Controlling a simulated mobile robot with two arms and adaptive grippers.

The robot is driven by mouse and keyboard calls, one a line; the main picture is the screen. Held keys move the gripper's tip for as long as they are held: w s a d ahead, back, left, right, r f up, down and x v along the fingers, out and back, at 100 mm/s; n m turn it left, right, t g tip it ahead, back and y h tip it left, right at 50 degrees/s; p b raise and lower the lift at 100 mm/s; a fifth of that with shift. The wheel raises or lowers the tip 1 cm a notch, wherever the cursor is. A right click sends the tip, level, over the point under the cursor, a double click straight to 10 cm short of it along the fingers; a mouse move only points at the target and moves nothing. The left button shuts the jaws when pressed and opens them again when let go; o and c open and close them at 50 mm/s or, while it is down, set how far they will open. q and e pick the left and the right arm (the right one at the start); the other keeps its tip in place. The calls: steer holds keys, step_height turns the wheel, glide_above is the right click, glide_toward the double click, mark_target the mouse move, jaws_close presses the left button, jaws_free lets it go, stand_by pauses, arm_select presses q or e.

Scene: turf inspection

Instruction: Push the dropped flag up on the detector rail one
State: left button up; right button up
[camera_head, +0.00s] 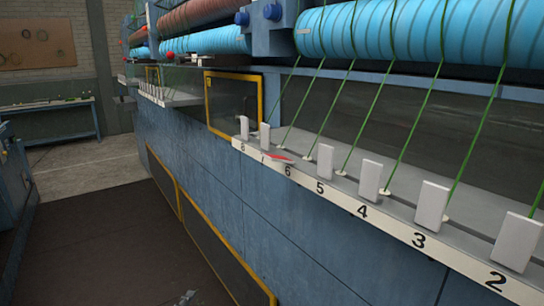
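The detector rail (400,226) is a pale numbered ledge running from the lower right back toward the middle of the head view. White flags stand upright along it, including those by number 5 (325,161), number 4 (370,180), number 3 (432,207) and number 2 (516,242). Two more white flags stand at the far end, by 8 (245,127) and 7 (265,136). By number 6, a red flag (279,157) lies flat across the rail's front edge; no upright flag stands there. Neither gripper can be made out.
Green yarns (416,100) slant from blue rolls (420,32) down behind the flags. A yellow-framed panel (232,103) stands beyond the rail's far end. The dark floor (90,235) at left is open. A small grey shape (185,298) at the bottom edge is unclear.

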arm_select(q)
step_height(320, 180, up, 13)
steer(key=w+d+m+t+h, duration=0.1)
steer(key=d+m+h, duration=0.2)
steer(key=m, duration=0.2)
steer(key=s+d+r+m+g+h, duration=0.1)
steer(key=s+d+r+m+h, duration=0.15)
steer(key=r+m, duration=0.45)
steer(key=s+d+r+m+h, duration=0.2)
steer(key=r+m+h, duration=0.2)
steer(key=r, duration=0.6)
steer(key=m+g+h+p, duration=0.4)
steer(key=m+p, duration=0.1)
steer(key=m, duration=0.6)
glide_toward(267, 157)
steer(key=shift+y, duration=0.25)
steer(key=x, duration=0.9)
steer(key=shift+w+d+r, duration=0.1)
steer(key=shift+w+d, duration=0.15)
steer(key=shift+d, duration=0.05)
steer(key=shift+x, duration=0.8)
jaws_close()
